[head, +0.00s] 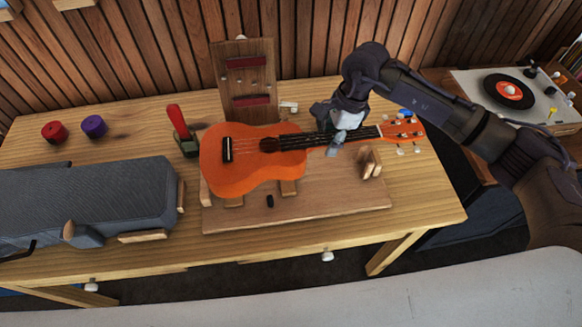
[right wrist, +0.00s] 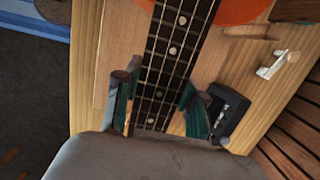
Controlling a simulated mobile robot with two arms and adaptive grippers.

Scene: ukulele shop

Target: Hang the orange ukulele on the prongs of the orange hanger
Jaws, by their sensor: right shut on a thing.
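The orange ukulele (head: 240,172) lies face up over a wooden work board (head: 330,204) on the table, its headstock (head: 402,132) pointing right. My right gripper (head: 336,138) is shut on its neck, between body and headstock. In the right wrist view, the fingers of my right gripper (right wrist: 157,108) sit on both sides of the dark fretboard (right wrist: 170,60). The orange body (right wrist: 240,10) shows at the top there. Whether the ukulele touches its wooden supports is hard to tell. I see no orange hanger in these views. My left gripper is not in view.
A wooden rack (head: 245,62) stands behind the ukulele. A red-handled tool (head: 177,122) is just left of its body. A dark grey case (head: 85,203), a red spool (head: 54,132) and a purple spool (head: 94,126) are farther left. A turntable (head: 510,92) is at right.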

